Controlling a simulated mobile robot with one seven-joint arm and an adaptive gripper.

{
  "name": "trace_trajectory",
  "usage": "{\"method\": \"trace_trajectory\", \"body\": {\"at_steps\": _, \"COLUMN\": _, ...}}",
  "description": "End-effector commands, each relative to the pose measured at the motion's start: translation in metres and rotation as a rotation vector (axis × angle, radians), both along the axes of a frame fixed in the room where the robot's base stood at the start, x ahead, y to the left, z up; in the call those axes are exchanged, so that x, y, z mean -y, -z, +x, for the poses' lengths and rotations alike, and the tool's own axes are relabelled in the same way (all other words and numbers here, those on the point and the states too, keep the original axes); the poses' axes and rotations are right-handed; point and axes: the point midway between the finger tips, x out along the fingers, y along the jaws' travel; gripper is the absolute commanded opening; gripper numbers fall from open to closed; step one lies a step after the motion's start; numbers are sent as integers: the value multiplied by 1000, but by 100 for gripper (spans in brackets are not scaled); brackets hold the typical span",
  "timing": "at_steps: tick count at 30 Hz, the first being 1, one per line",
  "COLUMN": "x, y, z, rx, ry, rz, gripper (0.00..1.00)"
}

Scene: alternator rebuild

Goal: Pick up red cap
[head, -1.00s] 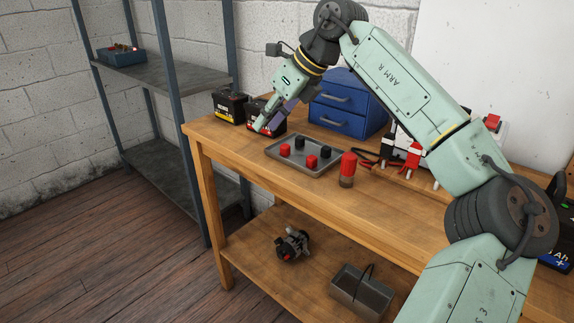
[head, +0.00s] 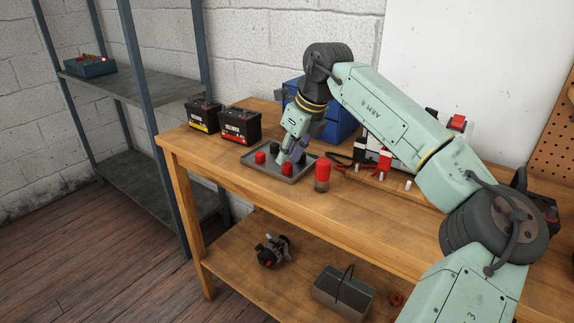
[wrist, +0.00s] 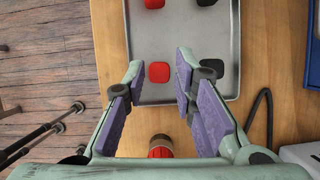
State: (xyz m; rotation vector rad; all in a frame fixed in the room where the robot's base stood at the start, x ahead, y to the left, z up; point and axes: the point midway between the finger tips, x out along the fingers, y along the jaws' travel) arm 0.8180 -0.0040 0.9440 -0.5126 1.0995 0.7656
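Two red caps stand on a shallow grey metal tray (head: 249,163). The nearer red cap (head: 287,169) is directly by my gripper (head: 291,157) in the head view. In the wrist view this red cap (wrist: 159,72) appears between the tips of my open gripper (wrist: 157,75), with nothing held; how far the tips are above it I cannot tell. The other red cap (head: 260,157) is farther left on the tray and also shows at the wrist view's top edge (wrist: 154,3). Black caps (wrist: 212,66) share the tray; my gripper partly hides them in the head view.
A jar with a red top (head: 322,171) stands just right of the tray. Two batteries (head: 240,125) and blue drawers (head: 340,118) stand behind. Red and black clamps (head: 380,160) lie to the right. The bench front (head: 240,190) is clear.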

Motion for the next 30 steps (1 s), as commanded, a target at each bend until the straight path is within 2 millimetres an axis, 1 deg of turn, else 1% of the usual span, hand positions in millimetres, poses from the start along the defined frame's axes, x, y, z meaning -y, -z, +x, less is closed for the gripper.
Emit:
{"method": "trace_trajectory", "body": {"at_steps": 3, "x": -7, "y": 15, "z": 4, "rx": -2, "ry": -3, "rz": 1, "gripper": 25}}
{"method": "trace_trajectory", "body": {"at_steps": 6, "x": -9, "y": 22, "z": 6, "rx": 0, "ry": -2, "rz": 2, "gripper": 25}}
{"method": "trace_trajectory", "body": {"at_steps": 11, "x": -9, "y": 22, "z": 6, "rx": 0, "ry": -1, "rz": 1, "gripper": 25}}
{"method": "trace_trajectory", "body": {"at_steps": 19, "x": -8, "y": 22, "z": 6, "rx": 0, "ry": -1, "rz": 1, "gripper": 8}}
{"method": "trace_trajectory", "body": {"at_steps": 26, "x": -8, "y": 22, "z": 6, "rx": 0, "ry": -1, "rz": 1, "gripper": 8}}
{"method": "trace_trajectory", "body": {"at_steps": 30, "x": -8, "y": 17, "z": 6, "rx": 1, "ry": -1, "rz": 1, "gripper": 8}}
